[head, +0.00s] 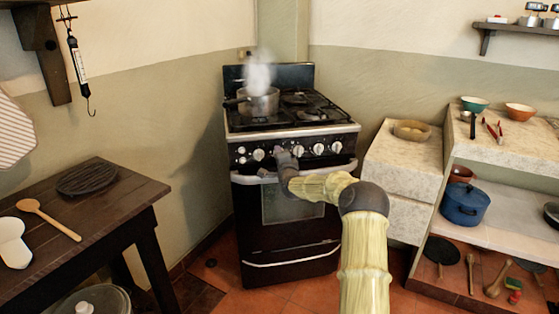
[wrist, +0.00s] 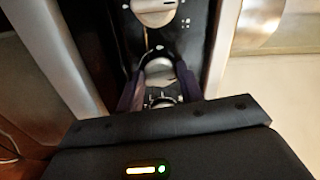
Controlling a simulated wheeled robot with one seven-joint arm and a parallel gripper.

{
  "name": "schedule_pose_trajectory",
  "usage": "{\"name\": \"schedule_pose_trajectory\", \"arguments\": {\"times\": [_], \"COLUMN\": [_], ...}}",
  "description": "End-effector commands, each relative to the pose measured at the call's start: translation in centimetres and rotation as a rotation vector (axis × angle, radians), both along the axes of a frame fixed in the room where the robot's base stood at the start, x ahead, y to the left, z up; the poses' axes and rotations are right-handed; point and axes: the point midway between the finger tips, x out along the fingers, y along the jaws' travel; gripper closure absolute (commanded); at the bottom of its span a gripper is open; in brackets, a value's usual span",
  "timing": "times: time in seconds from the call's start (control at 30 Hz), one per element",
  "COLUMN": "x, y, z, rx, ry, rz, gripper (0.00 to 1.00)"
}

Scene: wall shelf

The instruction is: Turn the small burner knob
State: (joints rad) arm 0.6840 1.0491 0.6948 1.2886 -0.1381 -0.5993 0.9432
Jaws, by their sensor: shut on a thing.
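The stove (head: 290,215) has a row of round silvery knobs along its black front panel. My gripper (head: 282,155) is at this panel, between a knob on its left (head: 258,154) and one on its right (head: 298,150). In the wrist view my gripper (wrist: 160,88) has one dark finger on each side of a silvery knob (wrist: 159,67) and is shut on it. The fingers hide its sides. I cannot read which burner it belongs to. Another knob (wrist: 153,10) shows at the top of the wrist view, apart from the fingers.
A steaming pot (head: 262,103) stands on the left of the stove top, its handle pointing left. The oven door handle (head: 335,172) runs just below the panel. A stone counter (head: 400,165) is at right, a wooden table (head: 125,195) at left.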

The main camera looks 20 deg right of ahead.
Motion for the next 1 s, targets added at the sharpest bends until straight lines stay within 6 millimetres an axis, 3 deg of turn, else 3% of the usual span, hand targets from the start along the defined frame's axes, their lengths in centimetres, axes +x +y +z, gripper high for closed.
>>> {"name": "schedule_pose_trajectory", "arguments": {"times": [0.3, 0.8, 0.83, 0.93, 1.0], "x": [-0.01, -0.01, -0.01, -0.01, 0.00], "y": [0.00, -0.02, -0.02, -0.02, -0.02], "z": [-0.17, -0.13, -0.13, -0.11, -0.08], "rx": [0.143, 0.166, 0.166, 0.165, 0.165], "ry": [-0.025, -0.030, -0.030, -0.030, -0.031], "rz": [0.001, 0.000, 0.000, 0.000, 0.000], "gripper": [0.86, 0.86, 0.59, 0.42, 0.42]}}
